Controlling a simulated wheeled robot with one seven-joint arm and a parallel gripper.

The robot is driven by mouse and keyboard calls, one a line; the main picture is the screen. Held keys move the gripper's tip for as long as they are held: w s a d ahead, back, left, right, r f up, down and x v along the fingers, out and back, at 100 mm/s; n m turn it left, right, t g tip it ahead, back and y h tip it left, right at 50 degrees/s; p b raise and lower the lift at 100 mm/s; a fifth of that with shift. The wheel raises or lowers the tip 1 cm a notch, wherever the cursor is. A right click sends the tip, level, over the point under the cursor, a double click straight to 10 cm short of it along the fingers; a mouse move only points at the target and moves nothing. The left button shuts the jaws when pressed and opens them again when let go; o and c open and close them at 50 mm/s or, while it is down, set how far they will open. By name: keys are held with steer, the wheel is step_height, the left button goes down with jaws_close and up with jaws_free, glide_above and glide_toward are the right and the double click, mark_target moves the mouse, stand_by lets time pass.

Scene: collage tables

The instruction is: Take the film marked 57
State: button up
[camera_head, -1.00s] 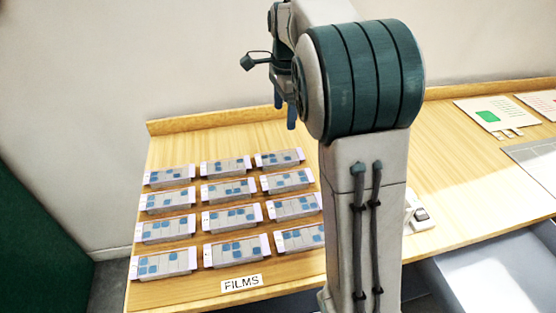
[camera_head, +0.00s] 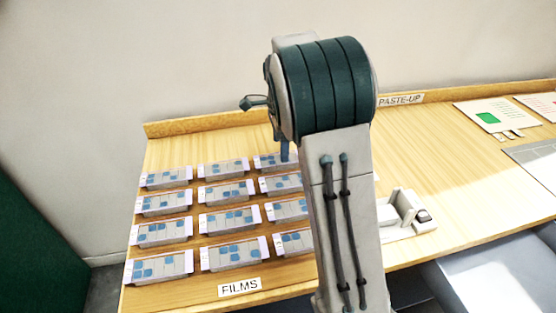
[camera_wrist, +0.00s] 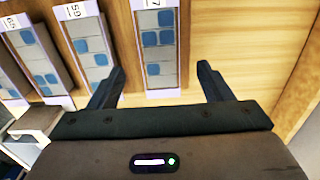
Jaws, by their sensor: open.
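Several films, grey blocks with blue squares and pale label ends, lie in rows on the wooden table's left part in the head view. In the wrist view a film with a partly cut-off label ending in 7 (camera_wrist: 159,45) lies between the lines of my open fingers. My gripper (camera_wrist: 161,72) is empty. Left of that film lies one marked 59 (camera_wrist: 88,45), then another with a label I cannot read surely (camera_wrist: 33,60). In the head view my arm hides most of my gripper; a blue finger (camera_head: 284,151) shows by the back right film (camera_head: 264,162).
A FILMS sign (camera_head: 240,287) is at the front edge and a PASTE-UP sign (camera_head: 400,99) at the back. A grey-white device (camera_head: 405,212) stands right of my arm. Sheets (camera_head: 497,115) lie at the far right. A raised wooden edge (camera_head: 200,124) runs along the back.

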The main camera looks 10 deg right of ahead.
mark_target(279, 159)
steer(key=shift+f, duration=1.5)
steer(key=c, duration=1)
steer(key=shift+c, duration=0.2)
steer(key=shift+r, duration=0.15)
